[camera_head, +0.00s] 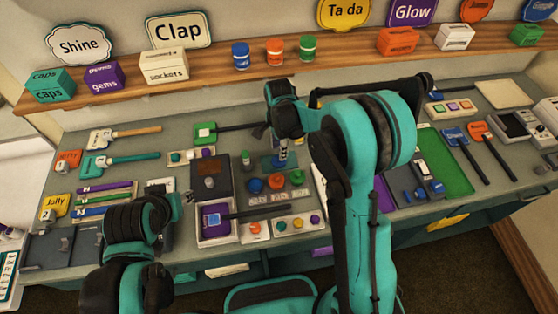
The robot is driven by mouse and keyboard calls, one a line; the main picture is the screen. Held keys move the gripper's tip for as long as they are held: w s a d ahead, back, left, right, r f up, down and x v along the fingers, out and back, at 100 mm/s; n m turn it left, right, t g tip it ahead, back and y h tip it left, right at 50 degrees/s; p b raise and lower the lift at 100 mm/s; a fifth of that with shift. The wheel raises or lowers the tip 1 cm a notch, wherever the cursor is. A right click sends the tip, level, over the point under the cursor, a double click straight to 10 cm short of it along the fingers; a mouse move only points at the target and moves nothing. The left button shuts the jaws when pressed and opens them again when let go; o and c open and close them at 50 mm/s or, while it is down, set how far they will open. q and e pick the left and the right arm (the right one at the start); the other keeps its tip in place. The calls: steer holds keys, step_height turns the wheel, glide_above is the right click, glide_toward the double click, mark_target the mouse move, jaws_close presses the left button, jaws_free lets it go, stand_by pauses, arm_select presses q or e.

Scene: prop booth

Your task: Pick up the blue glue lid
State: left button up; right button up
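A small round blue piece (255,185), which looks like the blue glue lid, sits on the table at the left end of a row with a red piece (276,181) and a green piece (296,178). Small printed cards (278,197) lie in front of them. My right gripper (283,158) points down just behind the row, over a blue-teal pad (268,162). It is apart from the blue piece; its fingers are too small to tell open from shut. My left gripper (188,197) is at the left front, partly hidden by its own arm, and its fingers are unclear.
Blue (240,55), orange (275,52) and green (308,48) jars stand on the wooden shelf (210,75). Brushes and pens lie left; a green mat (445,165) lies right.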

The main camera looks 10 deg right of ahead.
step_height(320, 180, down, 5)
steer(key=shift+r+b, duration=0.2)
steer(key=shift+b, duration=0.4)
steer(key=shift+r, duration=0.1)
jaws_close()
steer(key=shift+r, duration=0.1)
